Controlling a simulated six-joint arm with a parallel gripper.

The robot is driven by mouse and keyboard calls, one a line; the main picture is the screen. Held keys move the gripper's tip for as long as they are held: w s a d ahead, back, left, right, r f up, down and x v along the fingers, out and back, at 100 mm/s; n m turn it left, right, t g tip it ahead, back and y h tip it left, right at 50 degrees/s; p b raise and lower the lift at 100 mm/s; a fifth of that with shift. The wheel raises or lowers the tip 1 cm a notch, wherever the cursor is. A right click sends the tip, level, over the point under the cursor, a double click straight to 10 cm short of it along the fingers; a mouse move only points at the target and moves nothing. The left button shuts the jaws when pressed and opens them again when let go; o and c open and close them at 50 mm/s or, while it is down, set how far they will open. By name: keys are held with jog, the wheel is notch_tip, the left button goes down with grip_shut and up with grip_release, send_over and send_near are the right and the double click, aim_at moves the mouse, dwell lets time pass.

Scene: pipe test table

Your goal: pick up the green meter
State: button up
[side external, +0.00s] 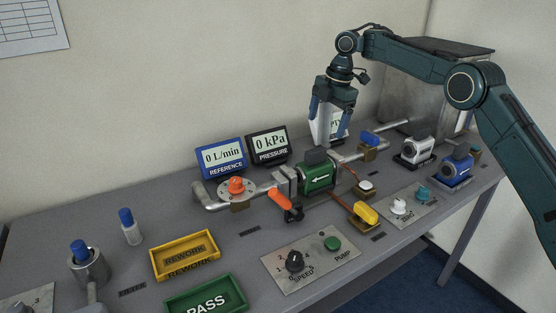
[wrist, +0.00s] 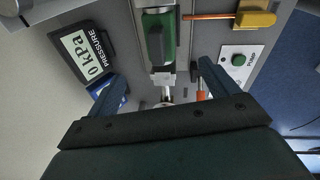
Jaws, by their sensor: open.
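The green meter (side external: 318,176) is a boxy body with a white arrow on its side and a dark block on top. It sits in line with the metal pipe in the middle of the table. In the wrist view the green meter (wrist: 155,42) shows at the top centre, beyond my fingertips. My gripper (side external: 332,117) is open and empty, pointing down, above and behind the meter near the wall side. In the wrist view my gripper's two fingers (wrist: 157,75) are spread wide, one on each side, with the meter ahead between their lines.
The pressure display (side external: 268,145) and reference display (side external: 221,158) stand behind the pipe. An orange-handled clamp or lever (side external: 281,203) and yellow-handled valve (side external: 364,213) lie near the meter. White (side external: 416,149) and blue (side external: 456,171) meters stand right. Yellow rework (side external: 185,255) and green pass (side external: 206,299) trays are front left.

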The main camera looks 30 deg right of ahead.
aim_at(315, 159)
jog(key=shift+f, duration=0.15)
jog(key=shift+w+a+f, duration=0.15)
jog(key=shift+f, duration=1.15)
jog(key=shift+w+a+f, duration=0.15)
jog(key=shift+w+f, duration=0.05)
jog(key=shift+f, duration=1.05)
jog(key=shift+w+a+f, duration=0.15)
jog(key=shift+f, duration=1.15)
jog(key=shift+w+a+f, duration=0.15)
jog(key=shift+w+f, duration=0.05)
jog(key=shift+f, duration=1.2)
jog(key=shift+w+a+f, duration=0.15)
jog(key=shift+f, duration=1.2)
grip_shut()
jog(key=shift+r, duration=0.15)
